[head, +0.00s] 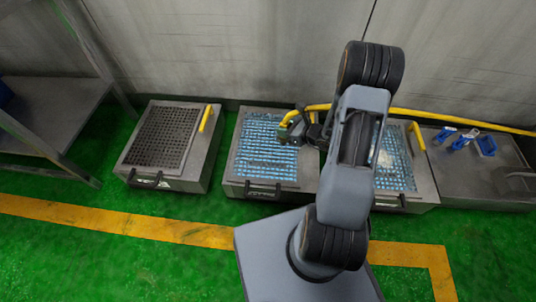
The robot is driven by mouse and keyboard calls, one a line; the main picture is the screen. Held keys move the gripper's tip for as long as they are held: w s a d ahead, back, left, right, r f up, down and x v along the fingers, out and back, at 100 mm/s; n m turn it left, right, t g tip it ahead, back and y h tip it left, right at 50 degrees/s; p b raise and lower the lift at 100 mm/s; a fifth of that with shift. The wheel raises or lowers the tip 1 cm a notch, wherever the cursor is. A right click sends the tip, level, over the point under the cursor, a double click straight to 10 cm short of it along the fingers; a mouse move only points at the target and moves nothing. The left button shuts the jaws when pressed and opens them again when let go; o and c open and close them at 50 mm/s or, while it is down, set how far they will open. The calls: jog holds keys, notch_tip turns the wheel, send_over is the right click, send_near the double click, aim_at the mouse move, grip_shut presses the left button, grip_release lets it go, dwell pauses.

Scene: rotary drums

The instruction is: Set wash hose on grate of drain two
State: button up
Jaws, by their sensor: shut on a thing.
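The yellow wash hose (470,121) runs in from the right along the wall, passes behind my arm and ends at my gripper. My gripper (299,125) is shut on the hose near its end, over the upper right part of the middle drain's grate (262,150). That grate is covered in blue and set in a grey metal box. I cannot tell whether the hose end touches the grate. The left drain (168,137) has a dark bare grate. The right drain's blue grate (396,165) is partly hidden by my arm. No drain number is readable.
Yellow bars (206,118) stand on the left and right boxes. Blue items (463,139) lie on a grey surface at the right. A metal rack (45,115) stands at the left. Green floor with a yellow line (120,221) lies in front.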

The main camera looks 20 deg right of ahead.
jog(key=s+d+f+n+p, duration=0.1)
jog(key=s+d+f+p, duration=0.1)
jog(key=s+d+f, duration=0.25)
jog(key=w+a+f+g+y+b, duration=0.1)
jog(key=w+a+f+b, duration=0.7)
jog(key=f, duration=0.5)
jog(key=shift+r+x, duration=0.3)
jog(key=shift+x, duration=1.4)
jog(key=shift+w+f, duration=0.1)
jog(key=shift+w, duration=0.1)
jog(key=shift+f+b, duration=0.15)
jog(key=shift+b, duration=0.25)
jog(key=o, duration=1)
